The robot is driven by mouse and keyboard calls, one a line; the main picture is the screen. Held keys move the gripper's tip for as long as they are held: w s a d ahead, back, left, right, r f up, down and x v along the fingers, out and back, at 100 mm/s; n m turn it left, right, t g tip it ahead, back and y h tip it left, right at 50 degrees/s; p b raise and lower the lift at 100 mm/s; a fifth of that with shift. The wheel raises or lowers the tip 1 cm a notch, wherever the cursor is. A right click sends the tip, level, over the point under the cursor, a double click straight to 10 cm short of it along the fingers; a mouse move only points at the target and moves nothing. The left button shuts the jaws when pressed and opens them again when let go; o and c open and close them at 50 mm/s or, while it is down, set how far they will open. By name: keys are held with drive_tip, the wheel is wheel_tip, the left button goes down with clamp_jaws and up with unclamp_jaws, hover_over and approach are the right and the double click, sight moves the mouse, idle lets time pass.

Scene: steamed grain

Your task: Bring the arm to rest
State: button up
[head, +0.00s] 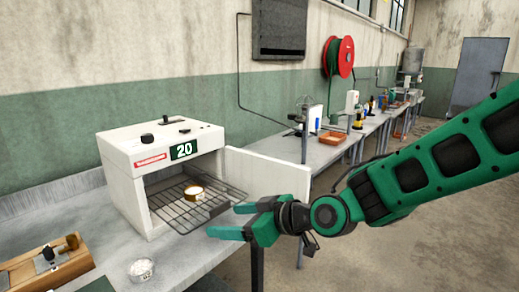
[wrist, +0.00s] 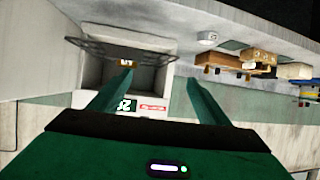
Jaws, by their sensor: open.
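My green arm (head: 430,163) reaches in from the right edge of the head view. My gripper (head: 228,220) is in front of the white oven's opening, its two fingers spread and nothing between them. The fingers also show apart in the wrist view (wrist: 158,95). The white oven (head: 125,158) has a green label reading 20, and its door (head: 265,175) stands open to the right. A small round container (head: 193,191) with pale contents sits on the wire rack (head: 172,205) inside, apart from the fingers.
The oven stands on a grey bench (head: 185,262). A wooden block with fittings (head: 45,265) and a small lidded dish (head: 141,270) are at the front left. More benches with tools and a red hose reel (head: 345,57) line the wall. Open floor lies at right.

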drive_tip(key=s+d+f+m+g+h, duration=0.1)
drive_tip(key=d+f+m+h, duration=0.15)
drive_tip(key=d, duration=0.85)
drive_tip(key=s+d+f+m+h, duration=0.1)
drive_tip(key=d+f+m+h, duration=0.2)
drive_tip(key=d, duration=0.7)
drive_tip(key=s+d+f+m+g+h, duration=0.1)
drive_tip(key=d+m+h, duration=0.25)
drive_tip(key=d, duration=0.75)
drive_tip(key=s+d+m+g+h, duration=0.1)
drive_tip(key=s+d+m+g, duration=0.1)
drive_tip(key=s+d+m, duration=0.2)
drive_tip(key=s+d+m+g+h, duration=0.1)
drive_tip(key=s+d+m+g, duration=0.2)
drive_tip(key=s+d, duration=0.8)
drive_tip(key=s+m, duration=0.2)
drive_tip(key=s, duration=0.3)
drive_tip(key=shift+s+r, duration=0.15)
drive_tip(key=shift+r, duration=0.05)
